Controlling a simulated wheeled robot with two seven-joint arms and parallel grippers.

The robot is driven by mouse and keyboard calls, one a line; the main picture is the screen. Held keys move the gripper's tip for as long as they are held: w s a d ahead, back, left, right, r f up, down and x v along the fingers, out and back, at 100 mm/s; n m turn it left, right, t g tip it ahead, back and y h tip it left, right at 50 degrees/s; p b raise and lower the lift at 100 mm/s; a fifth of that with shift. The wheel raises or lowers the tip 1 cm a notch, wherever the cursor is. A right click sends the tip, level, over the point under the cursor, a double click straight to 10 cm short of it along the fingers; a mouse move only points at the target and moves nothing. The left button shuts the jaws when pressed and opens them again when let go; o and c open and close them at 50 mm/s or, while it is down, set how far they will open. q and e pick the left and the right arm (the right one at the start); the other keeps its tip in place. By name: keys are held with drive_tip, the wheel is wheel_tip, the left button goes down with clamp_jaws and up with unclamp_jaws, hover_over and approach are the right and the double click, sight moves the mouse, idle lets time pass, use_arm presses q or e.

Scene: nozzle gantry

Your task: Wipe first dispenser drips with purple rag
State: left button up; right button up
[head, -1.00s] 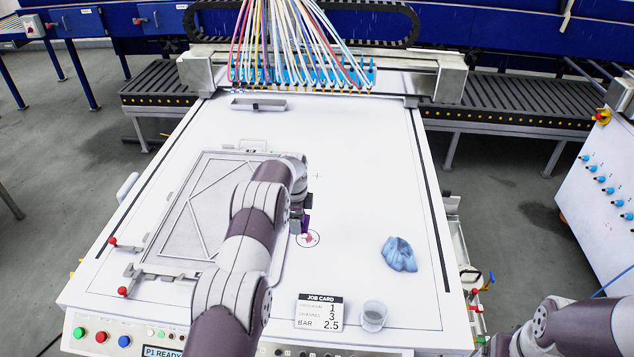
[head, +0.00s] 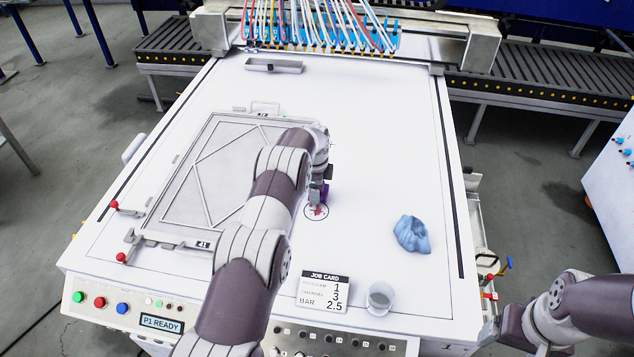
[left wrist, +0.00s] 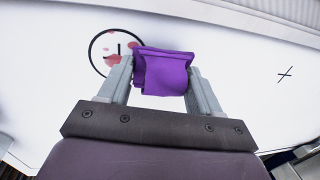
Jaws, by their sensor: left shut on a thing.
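My left gripper (left wrist: 163,85) is shut on the purple rag (left wrist: 164,68), which is bunched between its fingers in the left wrist view. In the head view the purple rag (head: 324,194) shows just above a black circle on the white table. Pink-red drips (left wrist: 113,58) lie inside that circle beside the rag, and the drips also show in the head view (head: 316,212). The rag partly covers the circle's edge; I cannot tell whether it touches the table. My right arm shows at the lower right of the head view, but its gripper is not visible.
A blue rag (head: 412,234) lies crumpled to the right. A framed screen (head: 185,190) is clamped at left. The nozzle gantry (head: 340,50) spans the back. The table's middle right is clear.

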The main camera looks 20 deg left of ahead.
use_arm(q)
drive_tip(key=shift+s+r, duration=0.1)
idle(0.3)
drive_tip(key=shift+f+b, duration=1.05)
